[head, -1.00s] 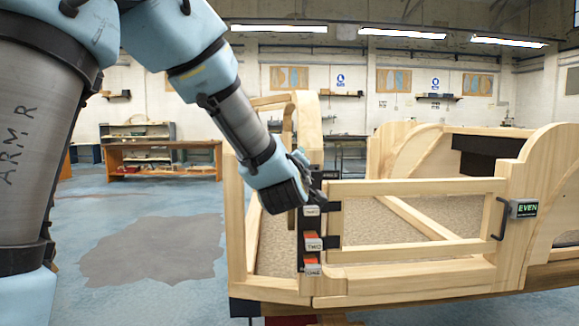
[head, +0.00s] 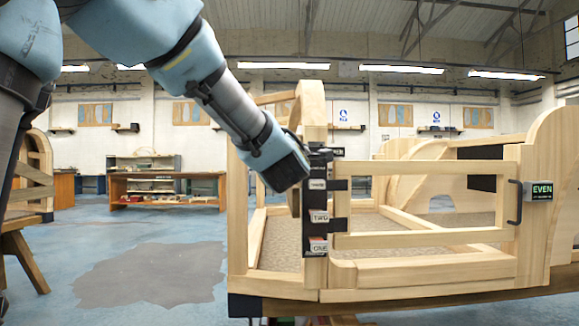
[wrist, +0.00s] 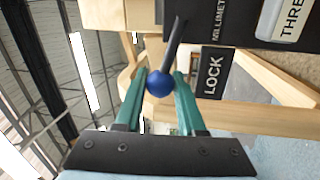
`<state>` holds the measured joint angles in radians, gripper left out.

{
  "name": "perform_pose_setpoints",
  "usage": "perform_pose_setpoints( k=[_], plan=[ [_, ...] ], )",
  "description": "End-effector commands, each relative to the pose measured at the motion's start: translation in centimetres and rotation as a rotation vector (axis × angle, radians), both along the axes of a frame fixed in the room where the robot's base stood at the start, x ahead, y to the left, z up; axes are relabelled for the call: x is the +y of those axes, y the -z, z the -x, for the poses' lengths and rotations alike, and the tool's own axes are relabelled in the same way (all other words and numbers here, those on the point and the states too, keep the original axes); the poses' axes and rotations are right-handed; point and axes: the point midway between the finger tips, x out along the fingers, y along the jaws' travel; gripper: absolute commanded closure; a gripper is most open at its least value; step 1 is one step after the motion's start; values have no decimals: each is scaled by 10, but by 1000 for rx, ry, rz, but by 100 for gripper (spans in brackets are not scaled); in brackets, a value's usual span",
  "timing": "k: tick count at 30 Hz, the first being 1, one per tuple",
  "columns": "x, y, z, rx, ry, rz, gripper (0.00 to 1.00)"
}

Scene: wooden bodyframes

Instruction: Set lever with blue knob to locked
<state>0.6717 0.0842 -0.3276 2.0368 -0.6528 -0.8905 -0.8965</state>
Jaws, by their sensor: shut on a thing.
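The blue knob (wrist: 159,84) sits between the two green fingers of my gripper (wrist: 160,75) in the wrist view, and the fingers are closed on it. The dark lever rod (wrist: 175,40) runs from the knob up toward a dark panel edge. A black plate (wrist: 213,75) reading LOCK is just right of the lever. In the head view my dark wrist (head: 284,170) is at the upper part of the black labelled panel (head: 316,225) on the wooden frame's post. The knob and fingers are hidden there.
The wooden bodyframe (head: 420,241) extends right from the post, with a black handle (head: 514,203) and a green-lit EVEN display (head: 541,190) at its right. A wooden trestle (head: 22,235) stands at the left. Open floor (head: 160,275) lies between.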

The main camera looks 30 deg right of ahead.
Motion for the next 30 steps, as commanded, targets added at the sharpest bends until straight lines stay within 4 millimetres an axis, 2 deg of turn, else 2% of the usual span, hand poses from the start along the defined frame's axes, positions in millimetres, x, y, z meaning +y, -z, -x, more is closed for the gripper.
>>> perform_pose_setpoints(
  k=[1, 6, 15, 30],
  plan=[
    [2, 13, -1, 15, -3, 33, 100],
    [3, 20, -2, 65, -2, 136, 100],
    [3, 24, -2, 115, -2, 242, 100],
    [3, 24, -2, 129, -1, 266, 100]
  ],
)
